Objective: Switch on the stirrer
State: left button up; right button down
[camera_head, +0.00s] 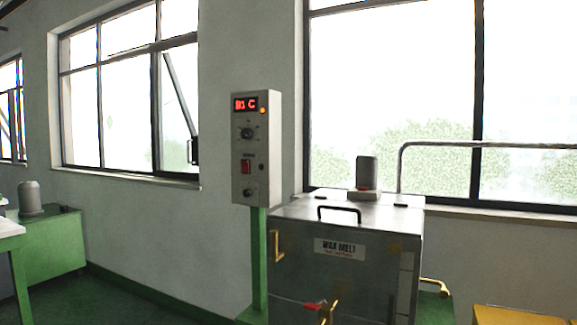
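A grey control box (256,148) stands on a green post (259,262) just left of centre. Its red display (245,104) is lit, with a small orange lamp (263,110) beside it. Below are a dark knob (247,133), a red rocker switch (246,167) and a lower knob (249,192). I cannot tell the position of the red switch. A metal tank (345,250) labelled as wax melt stands to the right, with a grey motor-like cylinder (366,171) on its lid. Neither of my grippers is in view.
The tank has a dark lid handle (339,209), a brass tap with a red lever (316,306) and a brass pipe (436,285) at its right. A green cabinet (50,246) and a white-topped table (9,228) stand at left. Green floor (120,305) lies open between.

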aim_at(244, 163)
jog(key=z, duration=0.05)
jog(key=i, duration=0.9)
jog(key=u, duration=1.15)
jog(key=i, duration=0.4)
jog(key=u, duration=0.4)
